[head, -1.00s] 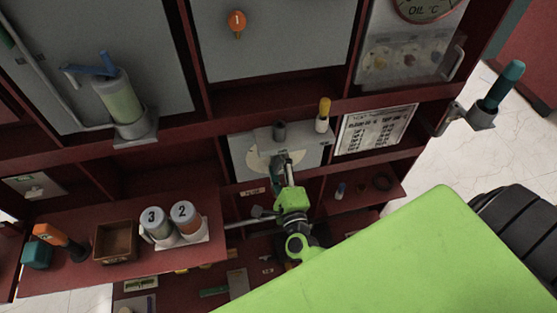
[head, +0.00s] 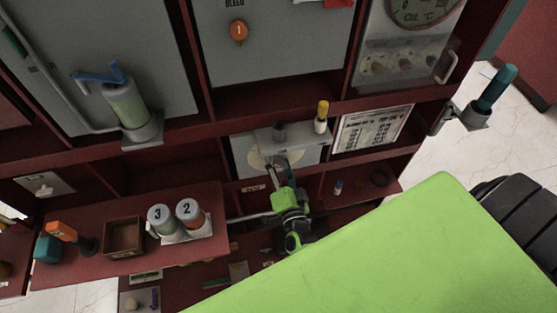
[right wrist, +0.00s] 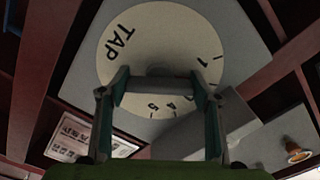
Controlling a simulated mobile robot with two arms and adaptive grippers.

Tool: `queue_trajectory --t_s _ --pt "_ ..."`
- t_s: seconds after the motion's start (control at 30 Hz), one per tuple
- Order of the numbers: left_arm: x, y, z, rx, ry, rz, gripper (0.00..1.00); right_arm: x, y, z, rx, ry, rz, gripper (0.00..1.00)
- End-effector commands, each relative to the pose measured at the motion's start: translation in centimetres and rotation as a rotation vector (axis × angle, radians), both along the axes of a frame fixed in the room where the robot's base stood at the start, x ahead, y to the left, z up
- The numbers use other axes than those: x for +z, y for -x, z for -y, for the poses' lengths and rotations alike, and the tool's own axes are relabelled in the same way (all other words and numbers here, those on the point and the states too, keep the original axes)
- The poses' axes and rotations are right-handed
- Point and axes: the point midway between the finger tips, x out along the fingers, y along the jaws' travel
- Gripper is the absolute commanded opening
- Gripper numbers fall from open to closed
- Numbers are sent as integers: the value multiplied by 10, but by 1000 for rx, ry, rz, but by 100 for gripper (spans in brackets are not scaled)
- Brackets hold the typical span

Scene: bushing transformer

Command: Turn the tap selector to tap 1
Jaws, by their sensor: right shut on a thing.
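The tap selector is a round cream dial (head: 257,160) on a grey plate in the middle bay. In the right wrist view the dial (right wrist: 145,45) shows "TAP" at the upper left, "1" at the right and further numbers, including 4 and 5, below. A grey bar handle (right wrist: 158,86) crosses its lower part. My right gripper (head: 276,174) reaches up to the dial. In the right wrist view its two fingers (right wrist: 158,92) stand on either side of the handle and are shut on it. The handle hides part of the dial's markings. My left gripper is not in view.
A printed chart (head: 370,130) is right of the dial, and a yellow-topped cylinder (head: 321,118) stands above right. Canisters 3 (head: 162,220) and 2 (head: 189,213) and a brown box (head: 124,237) are on the left shelf. Red frame bars border the bay.

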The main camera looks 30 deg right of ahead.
Motion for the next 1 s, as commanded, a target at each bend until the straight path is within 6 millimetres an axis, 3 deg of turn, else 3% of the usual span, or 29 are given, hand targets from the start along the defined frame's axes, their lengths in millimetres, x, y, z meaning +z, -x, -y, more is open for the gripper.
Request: queue_trajectory --t_s 0.5,1.0 --pt "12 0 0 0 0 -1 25 -2 1 -1 2 339 -93 36" --pt "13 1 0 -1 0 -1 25 -3 1 0 4 411 -111 36"
